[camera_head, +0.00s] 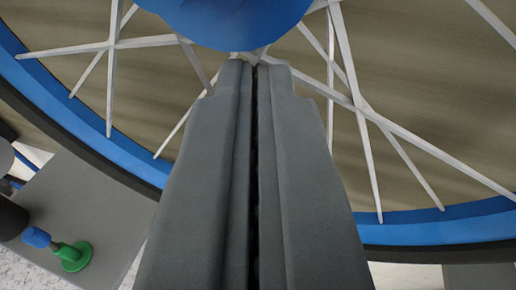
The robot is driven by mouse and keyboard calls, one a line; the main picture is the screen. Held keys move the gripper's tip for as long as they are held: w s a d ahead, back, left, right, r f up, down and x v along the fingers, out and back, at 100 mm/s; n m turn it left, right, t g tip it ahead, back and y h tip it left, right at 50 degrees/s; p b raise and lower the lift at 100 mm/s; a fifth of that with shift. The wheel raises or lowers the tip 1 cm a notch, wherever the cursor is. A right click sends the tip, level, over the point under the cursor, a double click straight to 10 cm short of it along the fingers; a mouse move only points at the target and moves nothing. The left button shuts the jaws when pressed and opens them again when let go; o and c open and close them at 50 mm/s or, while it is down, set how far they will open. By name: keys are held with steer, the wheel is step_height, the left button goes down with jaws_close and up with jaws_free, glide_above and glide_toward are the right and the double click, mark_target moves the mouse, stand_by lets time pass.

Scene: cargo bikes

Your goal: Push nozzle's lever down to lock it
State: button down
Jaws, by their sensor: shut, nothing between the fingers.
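My gripper (256,64) is shut and empty, pointing up the picture from the bottom middle. Its fingertips lie just below a rounded blue part (235,22) cut off by the top edge; whether they touch it I cannot tell. I cannot make out a nozzle or its lever for sure. At the lower left is a small part with a blue piece (36,237) and a green round end (73,256); I cannot tell what it is.
A bike wheel with a blue rim (430,232), black tyre (425,254) and white spokes (375,170) spans the view behind my gripper. A grey flat surface (95,205) lies at the lower left, with a dark cylinder (10,219) at the left edge.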

step_height(320, 180, down, 4)
steer(key=shift+f, duration=0.15)
stand_by(1.3)
steer(key=s+r, duration=0.1)
steer(key=s, duration=0.8)
steer(key=shift+a, duration=0.15)
stand_by(0.4)
